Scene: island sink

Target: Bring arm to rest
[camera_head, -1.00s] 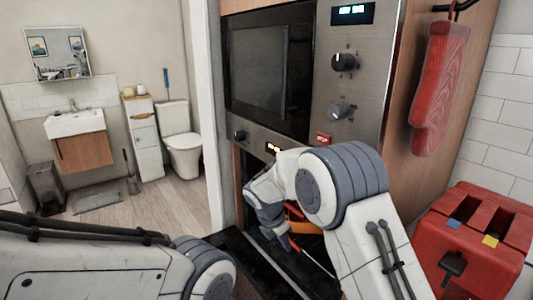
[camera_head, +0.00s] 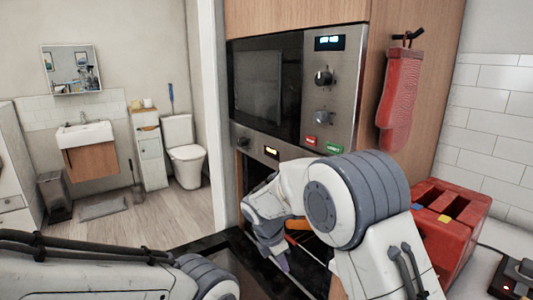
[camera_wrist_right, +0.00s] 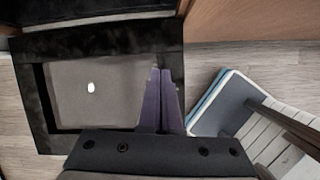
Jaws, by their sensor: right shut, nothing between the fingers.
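My right arm reaches in from the lower right in the head view, in front of the lower oven opening. My right gripper (camera_head: 283,262) points down over the lowered, black-framed oven door (camera_head: 215,246). In the right wrist view its purple fingers (camera_wrist_right: 160,105) are together with nothing between them. The door's black frame (camera_wrist_right: 100,25) and grey pane show beneath the fingers there. My left arm lies across the lower left of the head view, and its gripper is out of the picture.
The oven's control panel (camera_head: 335,95) rises behind the right arm. A red toaster (camera_head: 440,225) stands close to that arm's right. A red mitt (camera_head: 400,100) hangs on the wooden cabinet side. A toilet (camera_head: 183,150) and open floor lie at the left.

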